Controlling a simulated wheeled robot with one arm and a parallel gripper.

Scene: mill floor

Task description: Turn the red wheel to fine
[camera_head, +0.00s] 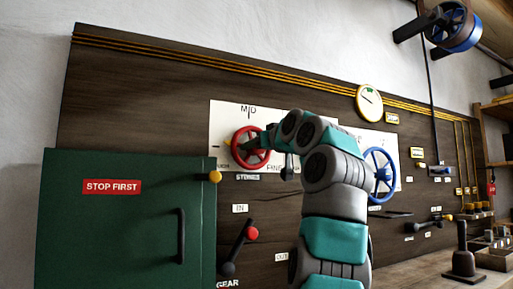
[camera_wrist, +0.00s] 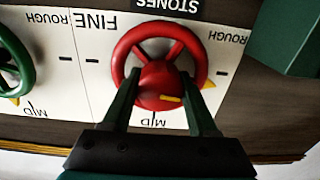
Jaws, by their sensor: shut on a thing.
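The red wheel (camera_head: 248,148) is mounted on a white dial plate above a STONES label. It also shows in the wrist view (camera_wrist: 124,50), which is upside down. My gripper (camera_wrist: 160,84) has its two fingers either side of the wheel's red hub, shut on it. A yellow pointer (camera_wrist: 208,85) at the wheel's rim sits near the ROUGH end, a little to the MID side. The FINE mark (camera_wrist: 96,22) is on the opposite side. In the head view my gripper (camera_head: 262,142) partly covers the wheel.
A green cabinet (camera_head: 120,230) marked STOP FIRST stands at left. A red-knobbed gear lever (camera_head: 240,248) is below the wheel. A blue wheel (camera_head: 379,175) is right of my arm. A green wheel (camera_wrist: 28,68) is beside the red one in the wrist view.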

